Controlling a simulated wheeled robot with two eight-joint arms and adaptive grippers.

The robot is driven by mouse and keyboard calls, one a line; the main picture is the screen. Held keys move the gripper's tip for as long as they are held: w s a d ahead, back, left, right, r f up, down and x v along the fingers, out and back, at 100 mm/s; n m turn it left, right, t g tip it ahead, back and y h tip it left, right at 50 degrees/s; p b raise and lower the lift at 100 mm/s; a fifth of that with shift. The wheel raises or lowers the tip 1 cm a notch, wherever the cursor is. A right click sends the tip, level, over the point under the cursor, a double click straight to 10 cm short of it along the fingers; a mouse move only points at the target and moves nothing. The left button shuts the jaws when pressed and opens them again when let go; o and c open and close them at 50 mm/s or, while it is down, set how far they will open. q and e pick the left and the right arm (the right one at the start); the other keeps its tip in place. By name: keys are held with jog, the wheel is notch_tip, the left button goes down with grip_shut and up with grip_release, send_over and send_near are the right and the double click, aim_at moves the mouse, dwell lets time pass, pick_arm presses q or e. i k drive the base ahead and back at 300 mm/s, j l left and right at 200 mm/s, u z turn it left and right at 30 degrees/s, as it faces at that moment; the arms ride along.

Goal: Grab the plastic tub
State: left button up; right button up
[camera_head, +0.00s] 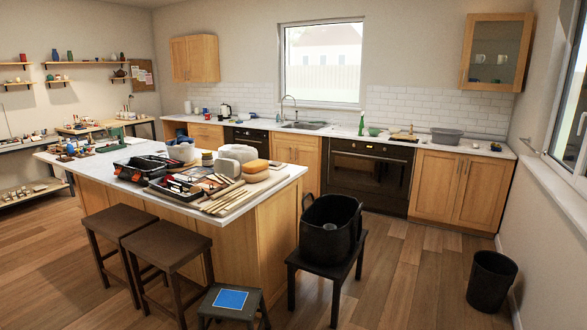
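Several things could be the plastic tub, and I cannot tell which is meant. A grey, low, wide tub (446,136) sits on the back counter at the right, right of the oven. A large black tub (326,238) with handles stands on a small dark table at the front right of the island; something greyish shows inside it. Small whitish containers (238,153) stand among the tools on the island. Neither of my grippers shows in the view.
The island (285,178) is crowded with toolboxes, wooden sticks and pottery tools. Two brown stools (165,246) and a step stool (230,300) stand before it. A black bin (490,282) stands at the right. The wooden floor (405,285) is clear between the small table and the bin.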

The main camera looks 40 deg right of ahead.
aim_at(231, 168)
jog(key=z, duration=0.9)
jog(key=i+j+u, duration=0.4)
jog(key=i, duration=0.15)
jog(key=i+j+u, duration=0.35)
jog(key=i, duration=0.45)
jog(key=i+l+u, duration=0.1)
jog(key=i+u, duration=0.3)
jog(key=i, duration=0.4)
jog(key=i+z, duration=0.15)
jog(key=i, duration=0.4)
jog(key=i+j+z, duration=0.15)
jog(key=i, duration=0.45)
